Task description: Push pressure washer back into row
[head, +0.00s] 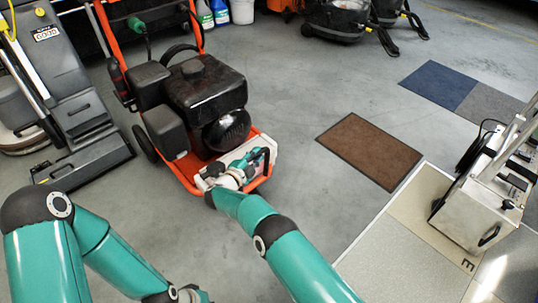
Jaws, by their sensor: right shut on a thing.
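The pressure washer (205,95) stands on the grey floor left of centre, with a black engine, an orange-red tube frame and black wheels. My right arm reaches to the low front of its frame. My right gripper (254,165) is shut there, on the front part of the washer; my wrist hides some of the contact. My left arm is bent at the lower left. My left gripper (195,296) is at the bottom edge, mostly cut off, apart from the washer, and its fingers do not show.
A grey floor-cleaning machine (75,95) stands close left of the washer. Bottles (220,12) and black vacuums (340,18) are behind. A brown mat (368,150) and blue-grey mats (440,82) lie right. A steel machine (480,215) stands on a pale platform. Floor between is clear.

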